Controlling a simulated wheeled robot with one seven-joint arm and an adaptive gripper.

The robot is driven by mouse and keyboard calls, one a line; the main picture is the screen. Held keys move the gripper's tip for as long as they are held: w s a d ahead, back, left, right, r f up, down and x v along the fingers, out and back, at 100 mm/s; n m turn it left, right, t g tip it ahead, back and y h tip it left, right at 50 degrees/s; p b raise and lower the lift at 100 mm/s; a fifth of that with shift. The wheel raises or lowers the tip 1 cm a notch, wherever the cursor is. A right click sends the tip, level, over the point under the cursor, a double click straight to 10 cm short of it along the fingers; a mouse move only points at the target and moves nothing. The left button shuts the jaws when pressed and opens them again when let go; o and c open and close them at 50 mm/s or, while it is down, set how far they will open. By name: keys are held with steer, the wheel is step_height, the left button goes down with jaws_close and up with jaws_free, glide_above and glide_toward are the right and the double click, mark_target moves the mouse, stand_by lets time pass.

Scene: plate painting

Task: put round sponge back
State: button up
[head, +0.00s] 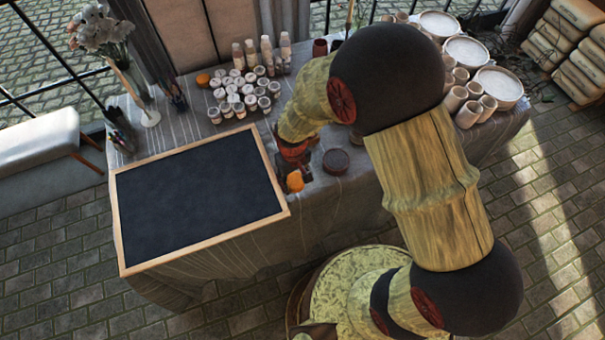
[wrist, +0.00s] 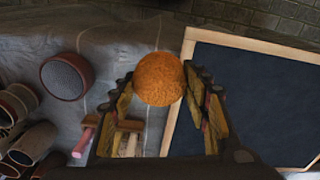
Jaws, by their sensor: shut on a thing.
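A round orange sponge (head: 295,182) shows just below my gripper (head: 292,168) at the right edge of the blackboard. In the wrist view the sponge (wrist: 159,79) sits between the fingertips of my gripper (wrist: 162,92), which is shut on it. The sponge's height above the cloth is hard to tell. Another orange round thing (head: 202,80) lies at the back left, by the paint jars.
A wood-framed blackboard (head: 195,195) covers the table's left front. Several paint jars (head: 240,92) and bottles (head: 266,48) stand behind it. Clay cups (head: 468,112) and white plates (head: 499,85) fill the right. A flower vase (head: 132,78) stands back left. My arm hides the middle.

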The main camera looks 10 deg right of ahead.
steer(key=w+f, duration=0.2)
steer(key=w+d+f+b, duration=0.1)
steer(key=w+f, duration=0.1)
steer(key=w+d+f, duration=0.1)
steer(key=w+f, duration=0.2)
steer(key=shift+d, duration=0.2)
steer(key=shift+w+f+b, duration=0.1)
steer(key=shift+f+b, duration=0.45)
steer(key=shift+f, duration=1.05)
steer(key=shift+f, duration=0.15)
steer(key=o, duration=1.1)
step_height(320, 180, up, 12)
steer(key=shift+r+p, duration=0.2)
steer(key=shift+p, duration=0.85)
